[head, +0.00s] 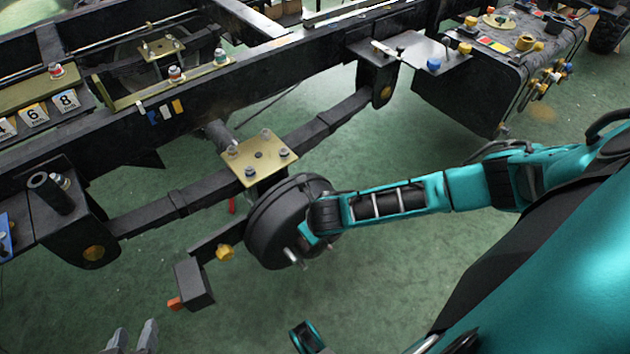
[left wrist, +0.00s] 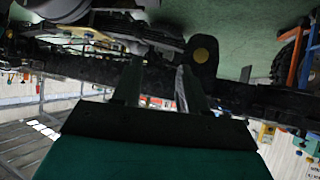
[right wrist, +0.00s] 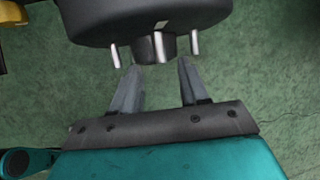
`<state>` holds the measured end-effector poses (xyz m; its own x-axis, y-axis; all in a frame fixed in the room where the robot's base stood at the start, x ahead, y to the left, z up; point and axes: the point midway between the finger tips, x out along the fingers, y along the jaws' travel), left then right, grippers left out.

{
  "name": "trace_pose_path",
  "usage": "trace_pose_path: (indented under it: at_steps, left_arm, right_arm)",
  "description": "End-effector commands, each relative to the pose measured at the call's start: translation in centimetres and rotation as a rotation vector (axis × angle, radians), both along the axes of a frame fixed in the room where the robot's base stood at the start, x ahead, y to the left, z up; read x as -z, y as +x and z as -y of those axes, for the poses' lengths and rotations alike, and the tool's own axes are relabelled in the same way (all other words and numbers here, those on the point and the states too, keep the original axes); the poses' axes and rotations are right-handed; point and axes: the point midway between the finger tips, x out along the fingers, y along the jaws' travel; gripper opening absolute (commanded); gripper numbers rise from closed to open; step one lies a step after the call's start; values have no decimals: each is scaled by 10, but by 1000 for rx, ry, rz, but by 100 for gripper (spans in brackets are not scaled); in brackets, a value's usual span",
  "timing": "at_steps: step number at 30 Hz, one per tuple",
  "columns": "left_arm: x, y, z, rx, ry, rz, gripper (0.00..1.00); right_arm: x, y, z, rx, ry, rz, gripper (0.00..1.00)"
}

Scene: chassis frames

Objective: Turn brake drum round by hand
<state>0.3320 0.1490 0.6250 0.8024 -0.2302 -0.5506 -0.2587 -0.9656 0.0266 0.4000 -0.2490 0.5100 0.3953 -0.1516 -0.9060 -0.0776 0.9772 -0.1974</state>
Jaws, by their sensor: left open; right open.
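The black, round brake drum (head: 270,225) sits on the axle end below the chassis rail, near the middle of the head view. In the right wrist view the drum (right wrist: 90,12) fills the top, with metal studs and a dark central hub (right wrist: 155,47) facing me. My right gripper (right wrist: 160,68) is open, its fingertips close to the hub's end; I cannot tell whether they touch. In the head view its fingers are mostly hidden behind my wrist. My left gripper (head: 134,338) is open and empty at the lower left edge; the left wrist view shows its spread fingers (left wrist: 157,75).
A leaf spring (head: 210,190) and a gold plate with bolts (head: 258,157) lie above and beside the drum. A black bracket with an orange tip (head: 193,283) sticks out left of it. A black tank (head: 480,85) stands at upper right. Green floor (head: 400,260) is clear below.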

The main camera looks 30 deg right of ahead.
Motion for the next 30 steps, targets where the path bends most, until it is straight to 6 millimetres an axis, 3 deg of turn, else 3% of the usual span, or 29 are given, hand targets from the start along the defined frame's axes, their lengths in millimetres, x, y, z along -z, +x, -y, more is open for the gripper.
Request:
trace_pose_path:
  at_steps: [1, 3, 9, 21, 30]
  left_arm:
    - [12, -1, 0, 0, 0, -3, 43]
    - [20, -3, 0, 1, 1, -11, 43]
    - [27, -3, 3, 4, -6, -23, 43]
    - [18, 1, 9, 5, -23, -12, 43]
    - [18, 2, 9, 7, -20, -8, 43]
  right_arm:
    - [15, 5, 2, 1, -1, 0, 44]
    - [27, 10, 3, 2, 1, 0, 44]
    - [48, 20, 7, 1, 1, 0, 44]
    - [53, 23, 8, 0, 2, 1, 44]
    - [53, 23, 8, 0, 2, 1, 17]
